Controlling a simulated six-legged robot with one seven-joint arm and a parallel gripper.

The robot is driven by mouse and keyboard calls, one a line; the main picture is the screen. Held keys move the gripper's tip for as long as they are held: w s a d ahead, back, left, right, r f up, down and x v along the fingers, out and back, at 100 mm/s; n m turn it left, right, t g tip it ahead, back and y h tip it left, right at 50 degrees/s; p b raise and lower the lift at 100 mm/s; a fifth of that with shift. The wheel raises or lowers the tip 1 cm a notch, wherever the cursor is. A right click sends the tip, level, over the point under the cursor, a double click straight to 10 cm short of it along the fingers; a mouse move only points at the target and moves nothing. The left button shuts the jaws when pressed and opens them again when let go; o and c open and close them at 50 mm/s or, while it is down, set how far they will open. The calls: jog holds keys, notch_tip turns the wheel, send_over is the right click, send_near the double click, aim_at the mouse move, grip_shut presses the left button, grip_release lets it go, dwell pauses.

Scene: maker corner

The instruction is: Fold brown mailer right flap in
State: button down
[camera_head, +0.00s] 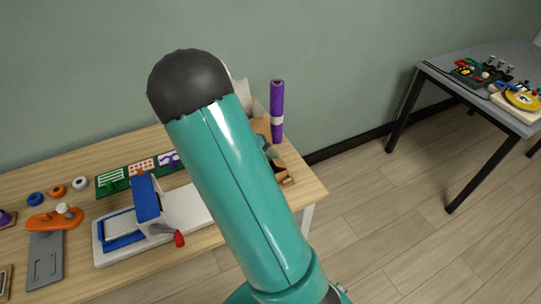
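The brown mailer (286,178) is a cardboard box at the right end of the wooden table, with a dark opening. My teal arm with its black joint cap crosses in front of it and hides most of it, so I cannot tell how its right flap stands. A small teal part, likely of my gripper (268,148), shows just right of the arm, by the cardboard. The fingertips are hidden, and whether they touch the mailer cannot be told.
A purple roll (277,110) stands upright behind the mailer. A blue-and-white machine (148,205) with a red knob, an orange tape dispenser (56,219), tape rolls and coloured cards fill the table's left. A grey table (490,62) with tools stands right; floor between is clear.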

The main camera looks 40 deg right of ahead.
jog(key=c, duration=1.7)
grip_release()
jog(key=v, duration=1.3)
jog(key=shift+w+a+r, duration=0.15)
jog(key=shift+a+r, duration=0.1)
